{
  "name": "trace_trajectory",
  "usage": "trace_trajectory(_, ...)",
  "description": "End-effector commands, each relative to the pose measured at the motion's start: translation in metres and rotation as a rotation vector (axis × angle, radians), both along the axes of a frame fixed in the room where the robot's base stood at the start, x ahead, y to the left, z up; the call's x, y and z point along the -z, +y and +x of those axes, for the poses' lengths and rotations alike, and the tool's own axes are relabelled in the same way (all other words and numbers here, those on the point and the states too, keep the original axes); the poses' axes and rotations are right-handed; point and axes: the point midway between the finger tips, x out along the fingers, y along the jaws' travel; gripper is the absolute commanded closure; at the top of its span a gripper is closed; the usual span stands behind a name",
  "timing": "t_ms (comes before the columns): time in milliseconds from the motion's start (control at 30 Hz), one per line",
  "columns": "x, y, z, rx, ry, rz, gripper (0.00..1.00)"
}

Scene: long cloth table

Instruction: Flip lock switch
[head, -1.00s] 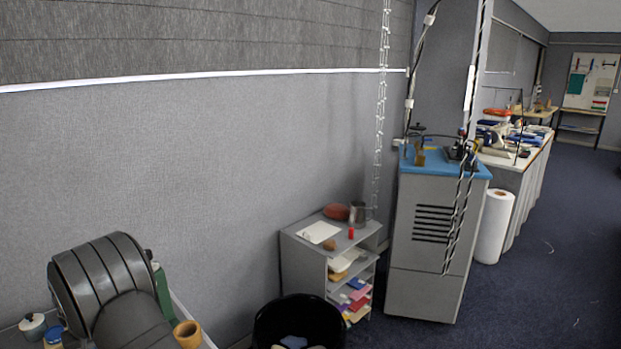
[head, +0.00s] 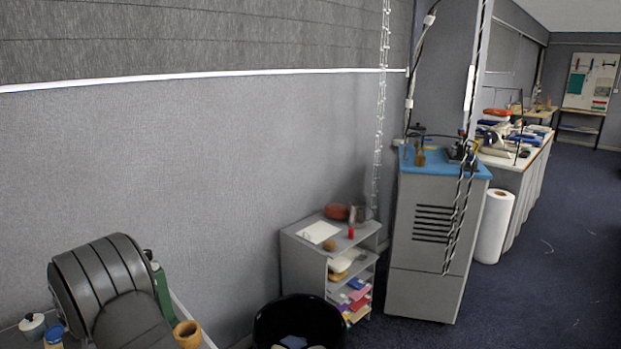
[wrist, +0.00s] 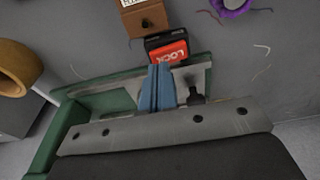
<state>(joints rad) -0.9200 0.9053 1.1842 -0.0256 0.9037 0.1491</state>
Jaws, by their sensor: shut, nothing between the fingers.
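The lock switch (wrist: 167,50) is a black block with a red face lettered LOCK, upside down in the upper middle of the wrist view. My gripper (wrist: 159,68) has two blue fingers pressed together, with nothing between them. Their tips are at the near edge of the red face; I cannot tell whether they touch it. The switch sits beside a green frame with a grey metal bar (wrist: 95,103). In the head view the switch and the fingertips are hidden; only part of a green body (head: 161,292) shows at lower left.
In the wrist view a brown box (wrist: 144,17) stands beyond the switch, a purple ring (wrist: 232,5) lies at upper right, and a tan round cup (wrist: 22,68) is at left. In the head view a black bin (head: 300,322) and grey shelf unit (head: 305,262) stand farther right.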

Motion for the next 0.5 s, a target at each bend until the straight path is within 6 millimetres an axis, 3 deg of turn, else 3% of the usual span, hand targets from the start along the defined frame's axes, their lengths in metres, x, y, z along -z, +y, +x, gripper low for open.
trace_trajectory(500, 0.0079, -0.0001, -0.0001, 0.000, 0.001, -0.001, 1.00)
